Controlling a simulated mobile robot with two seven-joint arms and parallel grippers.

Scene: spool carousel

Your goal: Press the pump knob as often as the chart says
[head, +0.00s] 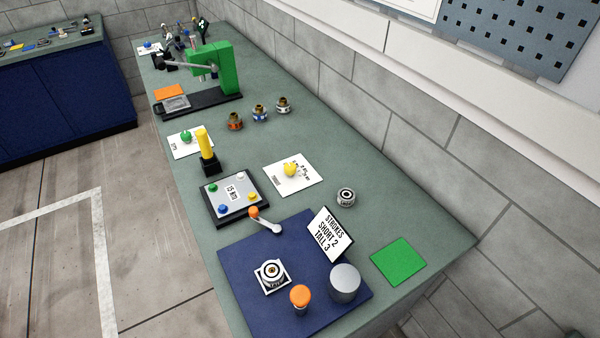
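The chart (330,235) is a tilted white sign with a black edge on the dark blue mat. It reads "STROKES SHORT 2 TALL 3". An orange-topped knob (300,294) on a short metal post, apparently the pump knob, stands upright near the mat's front edge. A grey cylinder (345,284) stands just right of it. A metal spool-like part (271,272) with a dark ring sits on a white square plate to its left; I cannot tell whether it is short or tall. Neither of my grippers shows in the head view.
A crank (265,220) with an orange knob is at the blue mat's (238,262) back edge. Another metal part (346,197) and a green square (400,261) lie to the right. A button panel (234,197), yellow post (206,146) and green press (222,68) stand farther back.

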